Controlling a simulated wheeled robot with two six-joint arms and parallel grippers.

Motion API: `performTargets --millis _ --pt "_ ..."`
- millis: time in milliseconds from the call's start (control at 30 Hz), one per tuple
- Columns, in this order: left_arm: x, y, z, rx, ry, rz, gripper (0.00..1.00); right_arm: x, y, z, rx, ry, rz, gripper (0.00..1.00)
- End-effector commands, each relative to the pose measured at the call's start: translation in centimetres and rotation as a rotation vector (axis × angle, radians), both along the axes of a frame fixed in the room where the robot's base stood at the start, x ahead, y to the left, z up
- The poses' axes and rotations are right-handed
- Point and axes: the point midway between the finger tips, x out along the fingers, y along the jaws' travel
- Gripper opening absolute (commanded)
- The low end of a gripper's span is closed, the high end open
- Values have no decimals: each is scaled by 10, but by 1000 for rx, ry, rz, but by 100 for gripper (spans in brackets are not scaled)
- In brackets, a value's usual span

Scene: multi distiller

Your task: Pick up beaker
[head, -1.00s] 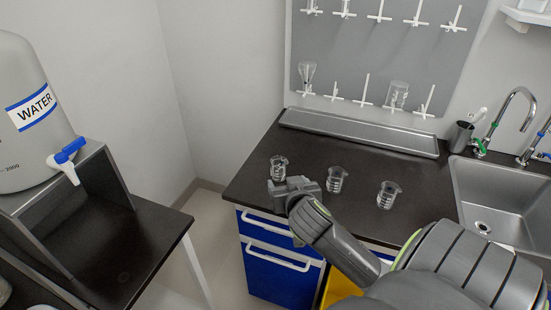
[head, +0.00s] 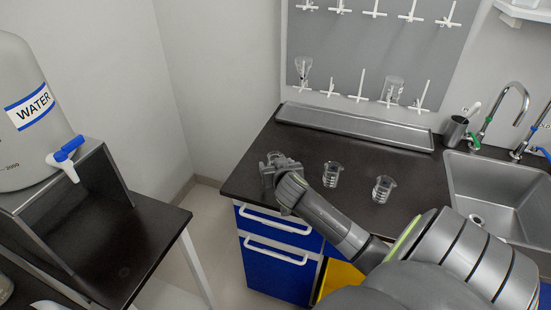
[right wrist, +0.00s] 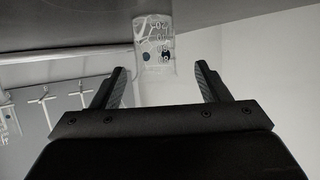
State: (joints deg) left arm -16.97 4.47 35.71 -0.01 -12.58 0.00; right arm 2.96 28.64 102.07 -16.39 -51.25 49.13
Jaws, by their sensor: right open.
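Three small clear glass beakers stand on the dark counter (head: 240,180) in the head view. The leftmost beaker (head: 273,157) is mostly hidden behind my right gripper (head: 268,168). The middle beaker (head: 332,174) and the right beaker (head: 383,188) stand apart, upright and empty-looking. In the right wrist view my right gripper (right wrist: 162,87) is open, its two fingers spread. A graduated beaker (right wrist: 154,45) shows upside down in that view, centred ahead of the gap. Contact with the fingers cannot be made out. My left gripper is out of view.
A grey metal tray (head: 350,127) lies along the counter's back under a pegboard (head: 370,50) with glassware. A sink (head: 485,190) is at the right. A water tank (head: 25,120) with a tap stands at the left. Blue drawers (head: 275,260) are below.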

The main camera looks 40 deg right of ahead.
Motion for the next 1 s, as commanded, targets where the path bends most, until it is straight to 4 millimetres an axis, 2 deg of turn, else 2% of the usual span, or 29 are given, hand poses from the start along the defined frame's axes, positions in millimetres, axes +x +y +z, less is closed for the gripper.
performTargets --millis 200,400,733,1000 --pt "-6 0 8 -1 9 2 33 17 -17 -9 -1 3 -2 69" --pt "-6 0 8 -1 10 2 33 31 -25 -17 1 1 0 69" --pt "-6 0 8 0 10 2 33 34 -26 -19 0 0 1 69" --pt "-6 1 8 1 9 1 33 34 -26 -19 0 0 0 35"
